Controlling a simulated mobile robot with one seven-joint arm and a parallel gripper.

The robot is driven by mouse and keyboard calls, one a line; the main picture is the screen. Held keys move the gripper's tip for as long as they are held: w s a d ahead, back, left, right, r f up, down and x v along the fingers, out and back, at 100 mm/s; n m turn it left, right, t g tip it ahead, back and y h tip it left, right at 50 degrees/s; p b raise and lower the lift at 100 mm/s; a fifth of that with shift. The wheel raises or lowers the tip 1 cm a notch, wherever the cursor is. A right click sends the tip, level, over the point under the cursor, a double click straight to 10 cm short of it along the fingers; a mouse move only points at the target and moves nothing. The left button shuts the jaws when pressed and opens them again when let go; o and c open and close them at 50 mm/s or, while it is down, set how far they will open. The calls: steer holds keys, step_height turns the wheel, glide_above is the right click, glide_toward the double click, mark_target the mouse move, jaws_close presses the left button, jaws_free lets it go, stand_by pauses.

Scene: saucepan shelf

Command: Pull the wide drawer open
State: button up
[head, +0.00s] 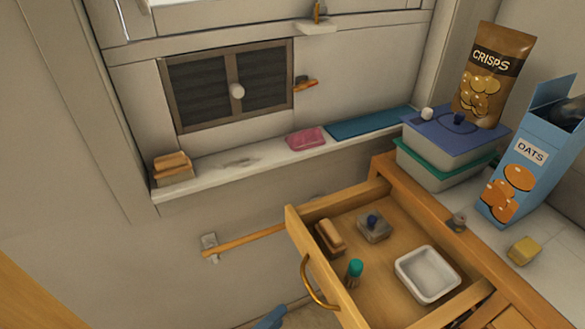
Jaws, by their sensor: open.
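The wide wooden drawer (380,290) stands pulled out from the counter at the lower right, and its inside shows. Its curved brass handle (312,287) is on the front panel, which faces left and is cut off by the bottom edge. My gripper is not seen in this view.
The counter at right holds a stacked lidded box (443,165), a crisps bag (490,75), an oats box (525,165) and a yellow block (524,250). A ledge (250,165) runs along the wall. A blue object (271,318), unclear, shows at the bottom edge.

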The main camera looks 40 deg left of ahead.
steer(key=s, duration=0.4)
steer(key=shift+d+r, duration=0.1)
steer(key=shift+r, duration=0.3)
